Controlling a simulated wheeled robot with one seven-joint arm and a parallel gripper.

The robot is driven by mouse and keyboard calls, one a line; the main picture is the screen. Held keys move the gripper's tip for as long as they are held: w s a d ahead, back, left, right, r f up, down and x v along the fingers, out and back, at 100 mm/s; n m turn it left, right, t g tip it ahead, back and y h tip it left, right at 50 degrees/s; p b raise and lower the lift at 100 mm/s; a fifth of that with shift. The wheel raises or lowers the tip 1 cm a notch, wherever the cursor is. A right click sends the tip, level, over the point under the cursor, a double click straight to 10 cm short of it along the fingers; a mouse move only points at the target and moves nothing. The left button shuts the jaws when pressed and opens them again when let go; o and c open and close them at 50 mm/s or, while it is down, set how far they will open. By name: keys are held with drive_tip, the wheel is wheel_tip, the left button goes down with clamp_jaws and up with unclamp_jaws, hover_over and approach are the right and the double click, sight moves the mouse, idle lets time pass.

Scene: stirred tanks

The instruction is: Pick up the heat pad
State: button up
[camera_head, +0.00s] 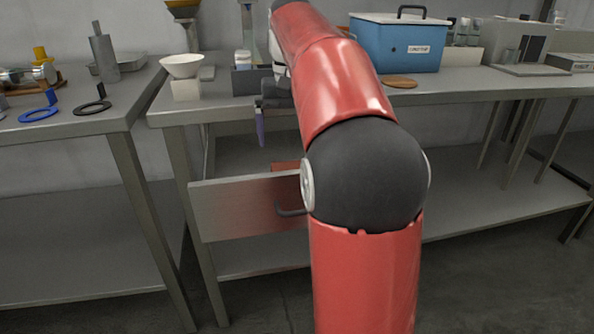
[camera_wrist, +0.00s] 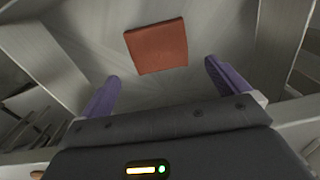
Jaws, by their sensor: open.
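A flat, square, reddish-brown pad, which I take to be the heat pad (camera_wrist: 157,47), lies in the open drawer in the wrist view. In the head view only a red sliver of it (camera_head: 284,166) shows above the drawer front, and my arm hides part of the drawer. My gripper (camera_wrist: 160,75) is open and empty, with its two purple fingers spread. The pad is ahead of the fingertips and apart from them. In the head view one purple finger of my gripper (camera_head: 260,128) points down over the drawer.
The drawer (camera_head: 245,207) stands pulled out under the bench, its front and walls close around my gripper. On the bench are a white bowl on a block (camera_head: 182,67), a blue box (camera_head: 398,45) and a round brown disc (camera_head: 400,82). A second table (camera_head: 100,118) stands at left.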

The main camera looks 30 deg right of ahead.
sight(294, 164)
drive_tip(key=f, duration=0.2)
drive_tip(key=f+b, duration=0.1)
drive_tip(key=f, duration=0.2)
drive_tip(key=f+b, duration=0.1)
drive_tip(key=f, duration=0.1)
drive_tip(key=shift+s+f, duration=0.25)
drive_tip(key=shift+f, duration=0.05)
drive_tip(key=c, duration=0.7)
drive_tip(key=shift+r, duration=0.15)
wheel_tip(294, 164, up, 20)
drive_tip(key=p, duration=0.7)
